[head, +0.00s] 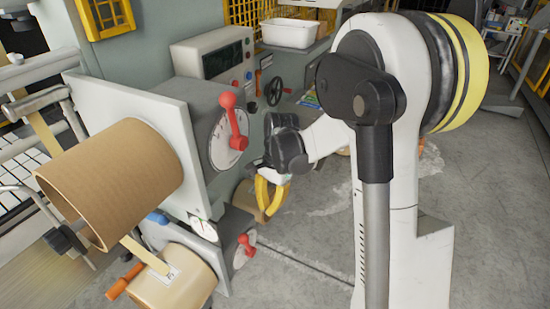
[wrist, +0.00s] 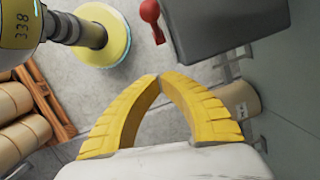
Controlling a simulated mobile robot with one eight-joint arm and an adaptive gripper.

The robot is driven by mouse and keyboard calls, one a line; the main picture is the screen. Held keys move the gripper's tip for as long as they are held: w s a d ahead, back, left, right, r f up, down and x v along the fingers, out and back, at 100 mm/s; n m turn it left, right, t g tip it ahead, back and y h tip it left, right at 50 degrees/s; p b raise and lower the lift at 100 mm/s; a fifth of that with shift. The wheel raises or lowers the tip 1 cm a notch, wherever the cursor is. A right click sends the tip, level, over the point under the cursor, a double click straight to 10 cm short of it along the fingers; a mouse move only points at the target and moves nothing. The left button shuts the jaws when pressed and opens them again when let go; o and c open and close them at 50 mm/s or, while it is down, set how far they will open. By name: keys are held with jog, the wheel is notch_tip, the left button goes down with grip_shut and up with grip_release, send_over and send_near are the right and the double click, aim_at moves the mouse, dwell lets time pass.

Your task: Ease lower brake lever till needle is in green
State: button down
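The lower brake lever (head: 246,244) is red, with a round knob, on a pale dial (head: 238,257) on the front of the lower grey brake box (head: 222,268). Its red end (wrist: 151,14) shows at the top of the wrist view beside a dark grey box (wrist: 230,25). A small white gauge (head: 204,229) sits left of the lever; its needle and green band are too small to read. My gripper (head: 269,211) has yellow fingers whose tips meet in the wrist view (wrist: 160,77), with nothing between them. It is apart from the lever, up and right of it in the head view.
An upper red lever (head: 233,122) on a larger dial stands above. A big brown roll (head: 110,183) and a lower roll (head: 172,282) are at left. Tan rolls (wrist: 18,125) and a wooden pallet (wrist: 48,105) show in the wrist view.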

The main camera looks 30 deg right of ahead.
jog(key=p+v, duration=0.3)
jog(key=v, duration=1.1)
jog(key=shift+r, duration=0.4)
jog(key=c, duration=1.8)
grip_release()
jog(key=shift+r, duration=0.25)
jog(key=o, duration=0.5)
jog(key=shift+s, duration=0.15)
jog(key=shift+o, duration=0.8)
jog(key=s+a, duration=0.1)
jog(key=s+a+f+n+t+b, duration=0.1)
jog(key=shift+a+f+n, duration=0.1)
jog(key=shift+a+n, duration=0.2)
jog(key=n+t+b, duration=0.1)
jog(key=t+b, duration=0.2)
jog(key=b, duration=0.1)
send_near(245, 235)
jog(key=f, duration=0.1)
jog(key=b+x, duration=0.3)
jog(key=x, duration=0.8)
jog(key=shift+s+a+b, duration=0.1)
jog(key=shift+a+b, duration=0.05)
jog(key=shift+b, duration=0.15)
jog(key=shift+r, duration=0.1)
jog(key=shift+c, duration=0.4)
grip_shut()
jog(key=shift+g, duration=0.3)
